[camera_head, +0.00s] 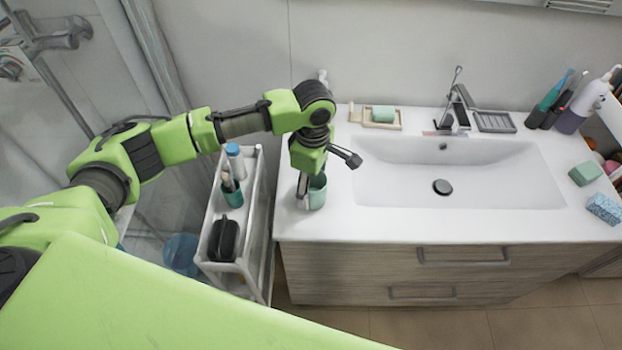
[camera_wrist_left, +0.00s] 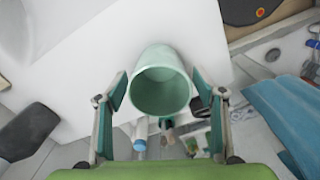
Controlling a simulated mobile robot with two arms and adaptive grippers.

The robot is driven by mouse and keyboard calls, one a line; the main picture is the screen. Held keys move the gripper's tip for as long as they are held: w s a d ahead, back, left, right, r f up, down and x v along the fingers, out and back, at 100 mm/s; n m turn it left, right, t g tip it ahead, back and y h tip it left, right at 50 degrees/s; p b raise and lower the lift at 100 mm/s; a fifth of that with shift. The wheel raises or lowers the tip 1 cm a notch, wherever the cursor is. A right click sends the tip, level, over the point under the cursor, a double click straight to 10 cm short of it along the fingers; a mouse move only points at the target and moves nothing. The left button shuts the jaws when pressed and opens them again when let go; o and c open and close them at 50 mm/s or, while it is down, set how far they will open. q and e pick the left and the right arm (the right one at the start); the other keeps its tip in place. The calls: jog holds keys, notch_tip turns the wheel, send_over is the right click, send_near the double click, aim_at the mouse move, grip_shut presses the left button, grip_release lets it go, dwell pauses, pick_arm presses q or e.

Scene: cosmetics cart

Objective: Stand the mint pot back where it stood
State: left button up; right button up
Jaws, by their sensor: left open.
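The mint pot (camera_head: 318,194) stands upright on the left end of the white washbasin counter (camera_head: 376,222), left of the basin. My left gripper (camera_head: 309,184) is above and around it, pointing down. In the left wrist view the pot (camera_wrist_left: 160,84) shows its open, empty mouth. The left gripper's (camera_wrist_left: 160,92) two fingers are spread, one on each side of the pot, with a small gap visible at the left finger. Whether the right finger touches the pot I cannot tell. My right gripper is in neither view.
A white cart (camera_head: 252,264) stands against the counter's left side, holding a teal cup (camera_head: 232,193), a bottle (camera_head: 235,161) and a black case (camera_head: 223,238). A soap dish (camera_head: 369,123) lies behind on the counter. The basin (camera_head: 470,172) fills the middle; the counter's front left is clear.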

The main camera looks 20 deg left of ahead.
pick_arm(q)
notch_tip(320, 180, up, 12)
jog(key=b, duration=0.2)
jog(key=shift+r+b, duration=0.15)
jog(key=shift+b, duration=0.25)
